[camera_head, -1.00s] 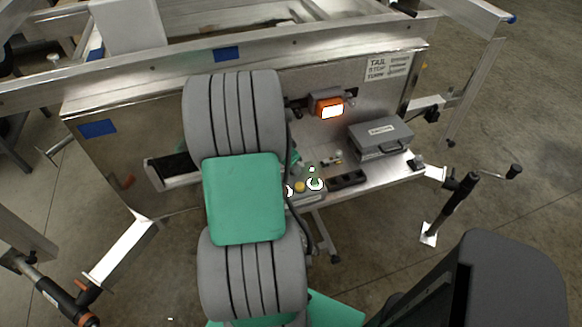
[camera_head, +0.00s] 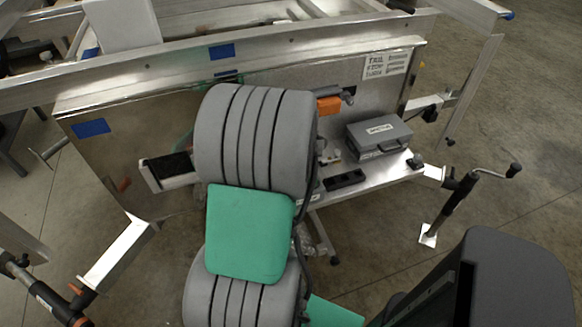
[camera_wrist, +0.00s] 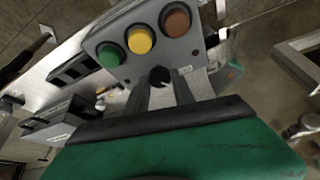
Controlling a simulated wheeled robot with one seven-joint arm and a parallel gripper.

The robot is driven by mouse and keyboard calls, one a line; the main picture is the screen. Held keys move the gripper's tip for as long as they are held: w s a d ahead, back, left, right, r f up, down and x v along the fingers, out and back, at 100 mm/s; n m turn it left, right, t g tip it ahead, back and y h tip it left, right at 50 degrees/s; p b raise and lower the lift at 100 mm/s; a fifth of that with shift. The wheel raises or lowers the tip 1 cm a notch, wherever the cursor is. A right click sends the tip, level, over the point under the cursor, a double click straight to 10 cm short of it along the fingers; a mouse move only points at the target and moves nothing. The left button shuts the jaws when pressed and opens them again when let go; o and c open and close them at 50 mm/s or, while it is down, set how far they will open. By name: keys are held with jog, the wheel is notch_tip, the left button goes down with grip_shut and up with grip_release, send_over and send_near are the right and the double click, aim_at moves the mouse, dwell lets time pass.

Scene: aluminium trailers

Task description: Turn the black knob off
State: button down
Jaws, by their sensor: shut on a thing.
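The black knob (camera_wrist: 159,77) shows in the wrist view on the lower face of a grey control box (camera_wrist: 112,35). Green, yellow and reddish-brown round buttons sit above it. My gripper (camera_wrist: 161,82) has its two grey fingers at the knob, one on each side, shut on it. In the head view my arm hides the knob, most of the box and the gripper. The orange lamp (camera_head: 328,105) on the trailer panel looks unlit and is partly covered by my arm.
A grey case (camera_head: 379,137) and a black socket strip (camera_head: 345,180) rest on the metal shelf right of my arm. A black crank jack (camera_head: 452,207) stands farther right. A metal trailer panel (camera_head: 120,150) rises behind my arm.

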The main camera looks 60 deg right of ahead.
jog(key=shift+s+f+n+t+y, duration=0.15)
jog(key=shift+n+t+y, duration=0.25)
jog(key=shift+n, duration=0.8)
jog(key=c, duration=1.1)
grip_release()
jog(key=shift+o, duration=0.2)
jog(key=shift+r, duration=0.2)
jog(key=v, duration=0.7)
jog(key=shift+r, duration=0.25)
jog(key=shift+s+a, duration=0.1)
